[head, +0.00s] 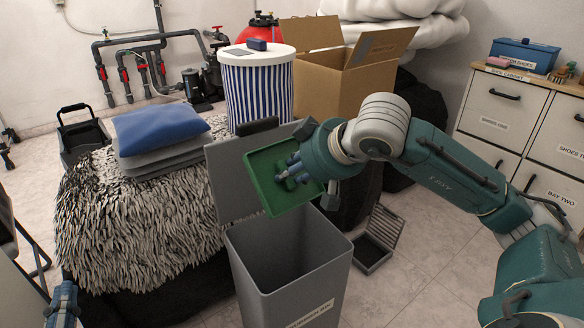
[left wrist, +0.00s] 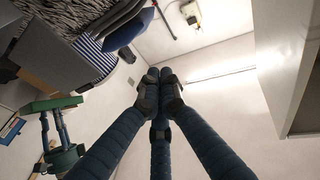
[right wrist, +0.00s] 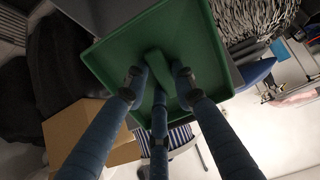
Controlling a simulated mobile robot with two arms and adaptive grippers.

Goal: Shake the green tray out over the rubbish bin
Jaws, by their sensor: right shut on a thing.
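The green tray (head: 263,172) is held steeply tilted above the grey rubbish bin (head: 290,285). My right gripper (head: 290,172) is shut on a green bar in the middle of the tray, which shows in the right wrist view (right wrist: 108,58). No loose contents show on the tray's visible face. The bin is open at the top, with its grey lid (head: 226,185) raised behind the tray. The inside shows dark and its bottom is hidden. My left gripper (head: 62,305) is at the lower left, away from the tray; its fingertips meet, empty, in the left wrist view (left wrist: 160,82).
A shaggy-covered surface (head: 130,220) with folded cushions (head: 158,135) is left of the bin. A striped drum (head: 257,90) and an open cardboard box (head: 340,80) stand behind. A small grey slatted box (head: 378,240) lies on the floor right of the bin. Drawers (head: 497,105) stand at right.

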